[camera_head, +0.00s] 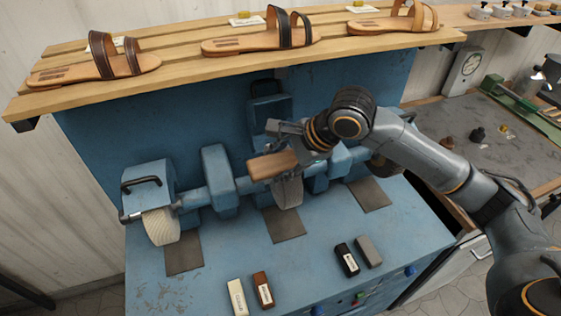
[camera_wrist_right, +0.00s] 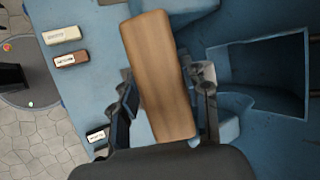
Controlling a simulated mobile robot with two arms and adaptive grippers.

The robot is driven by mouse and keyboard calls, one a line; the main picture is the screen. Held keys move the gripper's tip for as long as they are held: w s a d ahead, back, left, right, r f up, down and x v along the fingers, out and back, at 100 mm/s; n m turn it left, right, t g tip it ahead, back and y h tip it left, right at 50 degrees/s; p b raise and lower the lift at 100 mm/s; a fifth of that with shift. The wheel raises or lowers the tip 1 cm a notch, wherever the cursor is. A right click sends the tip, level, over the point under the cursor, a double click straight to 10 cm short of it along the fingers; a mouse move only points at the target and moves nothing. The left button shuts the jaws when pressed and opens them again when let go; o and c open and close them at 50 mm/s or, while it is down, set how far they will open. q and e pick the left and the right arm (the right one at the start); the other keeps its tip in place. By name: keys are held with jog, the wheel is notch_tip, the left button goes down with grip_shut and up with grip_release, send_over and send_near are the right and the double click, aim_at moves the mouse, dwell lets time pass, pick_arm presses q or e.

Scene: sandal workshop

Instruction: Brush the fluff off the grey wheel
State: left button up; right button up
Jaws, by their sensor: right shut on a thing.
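My right gripper (camera_head: 288,148) is shut on a wooden-backed brush (camera_head: 270,166). In the right wrist view the brush's flat wooden back (camera_wrist_right: 158,75) lies between the two fingers (camera_wrist_right: 165,92). Its bristles are hidden. The brush is at the middle wheel (camera_head: 289,193) of the blue machine, which looks pale grey, and covers its upper left part. I cannot tell whether brush and wheel touch. No fluff can be made out at this size. My left gripper is not in view.
Several small bars, including a brown one (camera_head: 263,290), lie on the blue bench front (camera_head: 210,285). Sandals stand on a wooden shelf (camera_head: 185,62) above.

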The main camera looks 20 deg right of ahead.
aim_at(294, 160)
jog(key=shift+w+f, duration=0.5)
jog(key=shift+f, duration=0.4)
dwell(0.3)
jog(key=shift+d+r+p, duration=0.25)
jog(key=shift+d+p, duration=0.8)
jog(key=shift+p, duration=0.05)
jog(key=shift+d+p, duration=0.35)
jog(key=shift+d, duration=0.35)
jog(key=shift+d+p, duration=0.85)
jog(key=shift+d, duration=0.1)
jog(key=shift+d+f, duration=0.25)
jog(key=shift+d, duration=0.1)
jog(key=shift+s+a+f, duration=0.15)
jog(key=shift+a, duration=3)
